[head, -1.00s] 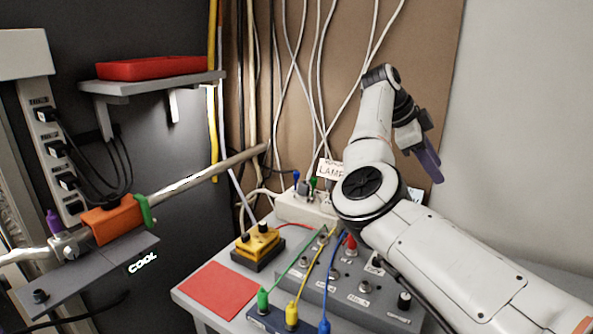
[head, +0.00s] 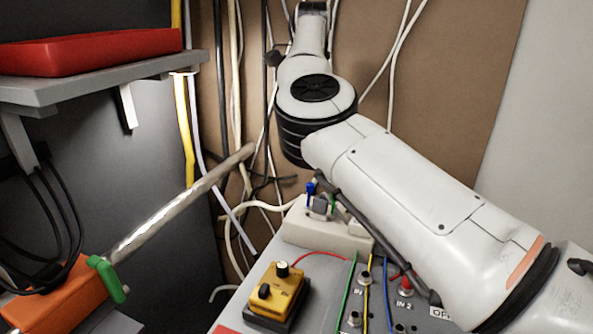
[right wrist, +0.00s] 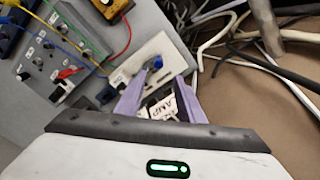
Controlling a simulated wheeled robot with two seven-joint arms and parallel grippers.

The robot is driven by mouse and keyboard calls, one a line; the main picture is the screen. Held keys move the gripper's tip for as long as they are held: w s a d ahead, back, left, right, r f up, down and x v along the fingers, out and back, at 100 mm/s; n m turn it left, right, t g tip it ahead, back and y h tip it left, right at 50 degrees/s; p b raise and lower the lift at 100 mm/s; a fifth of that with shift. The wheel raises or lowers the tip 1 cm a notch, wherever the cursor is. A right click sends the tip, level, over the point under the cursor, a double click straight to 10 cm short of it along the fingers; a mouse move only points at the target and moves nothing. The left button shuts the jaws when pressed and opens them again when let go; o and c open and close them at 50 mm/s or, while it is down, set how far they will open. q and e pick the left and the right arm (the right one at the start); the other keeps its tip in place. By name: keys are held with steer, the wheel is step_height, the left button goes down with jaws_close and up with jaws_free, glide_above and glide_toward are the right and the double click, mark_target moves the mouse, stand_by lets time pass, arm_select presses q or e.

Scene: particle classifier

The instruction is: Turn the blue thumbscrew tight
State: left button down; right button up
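The blue thumbscrew (head: 311,188) stands upright at a small grey connector (head: 322,204) on the white box (head: 315,235) in the head view. In the right wrist view the blue thumbscrew (right wrist: 157,62) shows just beyond my fingertips. My right gripper (right wrist: 158,84) has its two purple fingers apart, with a white LAMP tag (right wrist: 163,107) seen between them. The fingers do not visibly touch the thumbscrew. In the head view my right arm reaches in from the right, and its gripper is hidden or out of frame. My left gripper is not in view.
A yellow box (head: 279,290) with black knobs sits in front of the white box. Coloured leads run to the grey panel (right wrist: 62,62). Loose cables hang behind.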

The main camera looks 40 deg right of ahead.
mark_target(310, 184)
steer(key=f, duration=0.9)
steer(key=shift+s+f, duration=0.2)
steer(key=shift+f, duration=0.15)
jaws_close()
